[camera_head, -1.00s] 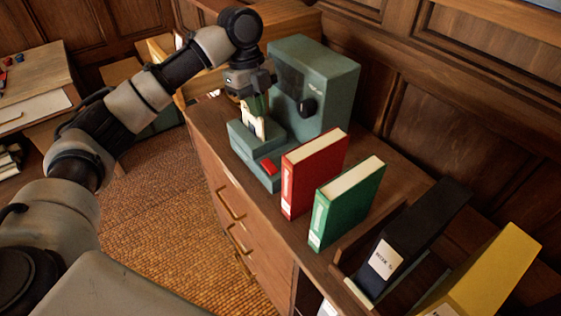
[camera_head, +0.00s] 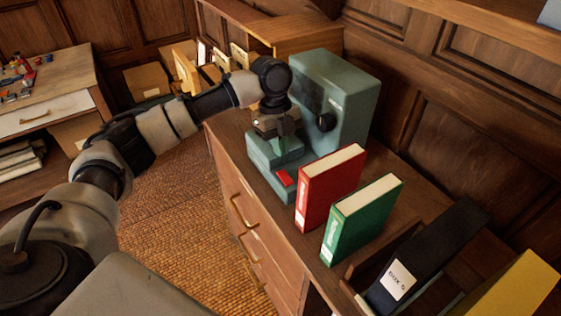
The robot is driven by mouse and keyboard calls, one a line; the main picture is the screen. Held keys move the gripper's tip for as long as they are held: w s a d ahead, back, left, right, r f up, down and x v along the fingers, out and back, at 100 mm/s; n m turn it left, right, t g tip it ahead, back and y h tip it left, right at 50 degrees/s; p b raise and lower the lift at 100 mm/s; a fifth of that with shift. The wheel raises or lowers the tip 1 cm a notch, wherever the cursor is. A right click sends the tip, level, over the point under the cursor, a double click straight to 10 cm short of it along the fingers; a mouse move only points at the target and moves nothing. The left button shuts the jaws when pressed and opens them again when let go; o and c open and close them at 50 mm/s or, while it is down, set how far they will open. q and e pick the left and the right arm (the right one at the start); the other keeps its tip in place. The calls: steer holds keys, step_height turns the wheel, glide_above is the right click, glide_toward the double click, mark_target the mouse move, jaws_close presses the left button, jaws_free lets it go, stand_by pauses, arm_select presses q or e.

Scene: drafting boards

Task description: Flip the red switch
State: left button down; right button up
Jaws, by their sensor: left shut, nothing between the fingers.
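The red switch (camera_head: 284,177) is a small red block on the low front part of the green-grey machine (camera_head: 346,92), which stands on the wooden cabinet. It lies just left of the red book. My left gripper (camera_head: 284,146) points down over the machine's low base, a little behind the switch and apart from it in the picture. Its fingers are shut and appear empty; the fingertips are small and partly lost against the machine. My right gripper is not in view.
A red book (camera_head: 329,186) and a green book (camera_head: 361,218) stand upright close to the switch's right. A dark binder (camera_head: 428,256) and a yellow binder (camera_head: 520,287) are farther right. Wooden panelling (camera_head: 463,130) rises behind. Woven floor (camera_head: 180,220) lies left of the cabinet.

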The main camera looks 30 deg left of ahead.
mark_target(285, 178)
arm_select(q)
steer(key=shift+w+a+p+x, duration=0.15)
steer(key=shift+a+p+x, duration=0.05)
steer(key=shift+x, duration=0.85)
steer(key=shift+w+a+p+x, duration=0.1)
steer(key=shift+a+p+x, duration=0.1)
steer(key=shift+x, duration=0.85)
steer(key=shift+w+a+p+x, duration=0.15)
steer(key=shift+a+p+x, duration=0.05)
steer(key=shift+x, duration=0.8)
steer(key=shift+f, duration=0.2)
steer(key=shift+f, duration=0.2)
steer(key=shift+w+a+f, duration=0.1)
steer(key=shift+a+f, duration=0.05)
steer(key=shift+f, duration=0.05)
steer(key=shift+p, duration=0.35)
steer(key=shift+s+d+r+p, duration=0.3)
steer(key=shift+d+p, duration=0.15)
steer(key=shift+p, duration=0.15)
steer(key=shift+s+d, duration=0.1)
steer(key=shift+d, duration=0.15)
